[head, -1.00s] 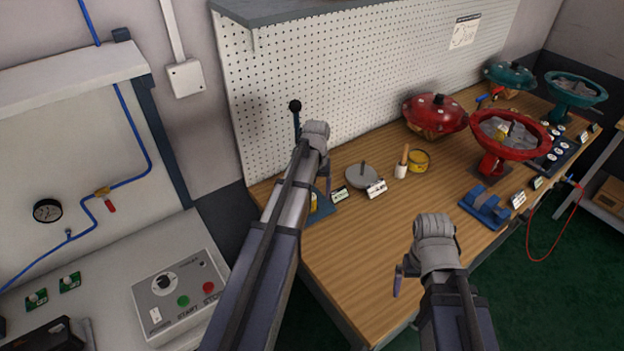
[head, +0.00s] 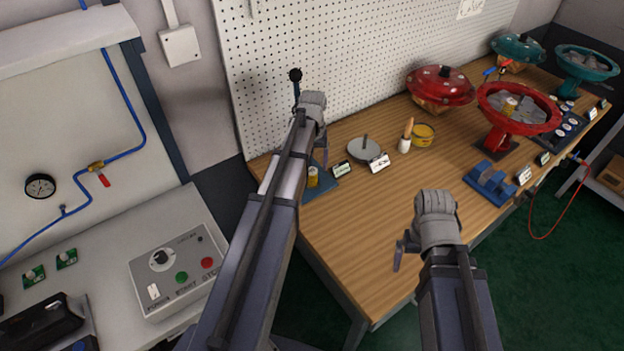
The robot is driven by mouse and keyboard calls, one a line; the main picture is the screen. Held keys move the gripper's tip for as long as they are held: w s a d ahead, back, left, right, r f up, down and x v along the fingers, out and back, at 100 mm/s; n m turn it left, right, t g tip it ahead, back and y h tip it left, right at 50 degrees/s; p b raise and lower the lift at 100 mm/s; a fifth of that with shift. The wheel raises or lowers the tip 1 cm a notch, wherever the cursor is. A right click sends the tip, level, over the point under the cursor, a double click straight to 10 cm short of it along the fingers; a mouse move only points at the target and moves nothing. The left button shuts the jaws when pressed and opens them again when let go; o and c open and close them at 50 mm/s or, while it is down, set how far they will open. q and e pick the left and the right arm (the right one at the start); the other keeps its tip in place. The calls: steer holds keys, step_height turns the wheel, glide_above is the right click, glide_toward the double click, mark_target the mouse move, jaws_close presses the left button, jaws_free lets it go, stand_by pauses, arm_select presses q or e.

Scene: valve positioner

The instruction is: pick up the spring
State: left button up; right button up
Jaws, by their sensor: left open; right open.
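A small yellow cylindrical piece (head: 312,177), which may be a spring, stands on the blue base of a lever press (head: 325,188) at the near left of the bench. Another small yellow piece (head: 509,106) sits in the red bowl-shaped housing (head: 493,125); I cannot tell which is the spring. My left gripper (head: 322,150) is open, its fingers mostly hidden by its wrist, in front of the press in the picture. My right gripper (head: 403,250) is open and empty over the bench's front edge, one finger showing.
A grey disc with a pin (head: 364,150), a white pot with a wooden handle (head: 406,136), a yellow tin (head: 423,135), a red cover (head: 441,85) and a blue cradle (head: 491,180) stand on the bench. The wooden bench front (head: 360,240) is clear. A control box (head: 178,262) is left.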

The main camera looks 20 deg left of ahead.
mark_target(312, 170)
arm_select(q)
step_height(312, 170, down, 5)
steer(key=b, duration=0.4)
steer(key=shift+a, duration=0.1)
arm_select(e)
step_height(312, 170, down, 5)
steer(key=shift+r, duration=0.1)
arm_select(q)
steer(key=shift+r, duration=0.15)
jaws_close()
